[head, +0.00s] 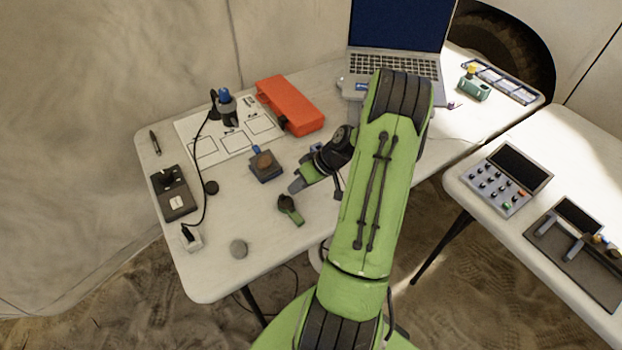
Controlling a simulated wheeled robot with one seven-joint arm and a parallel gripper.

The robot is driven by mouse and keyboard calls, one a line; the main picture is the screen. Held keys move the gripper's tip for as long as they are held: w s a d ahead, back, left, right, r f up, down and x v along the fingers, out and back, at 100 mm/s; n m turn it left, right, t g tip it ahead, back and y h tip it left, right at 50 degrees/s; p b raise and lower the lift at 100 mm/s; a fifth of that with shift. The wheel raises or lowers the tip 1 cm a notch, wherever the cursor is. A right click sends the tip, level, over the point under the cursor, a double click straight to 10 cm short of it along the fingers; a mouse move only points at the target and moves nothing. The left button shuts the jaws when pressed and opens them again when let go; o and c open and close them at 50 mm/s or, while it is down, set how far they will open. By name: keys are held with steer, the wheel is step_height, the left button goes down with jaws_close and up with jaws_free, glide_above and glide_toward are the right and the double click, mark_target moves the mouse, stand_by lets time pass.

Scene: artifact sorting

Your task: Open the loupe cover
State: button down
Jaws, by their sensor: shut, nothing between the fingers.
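A small object with a dark rounded head and a green body (290,208) lies on the near part of the white table; it looks like the loupe with its cover. It is too small to tell whether the cover is open or shut. My gripper (296,186) is just above and right of it in the picture, pointing left. Its fingers are together with nothing between them, and it looks apart from the loupe. My green arm hides the table to the right of the gripper.
A dark block with a brown piece (265,163) sits behind the gripper. An orange case (290,104), a black-and-blue stand device (227,107), a laptop (398,66) and a black box (173,192) stand around.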

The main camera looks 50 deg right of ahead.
mark_target(279, 199)
steer(key=shift+w+a, duration=0.1)
steer(key=shift+a, duration=0.45)
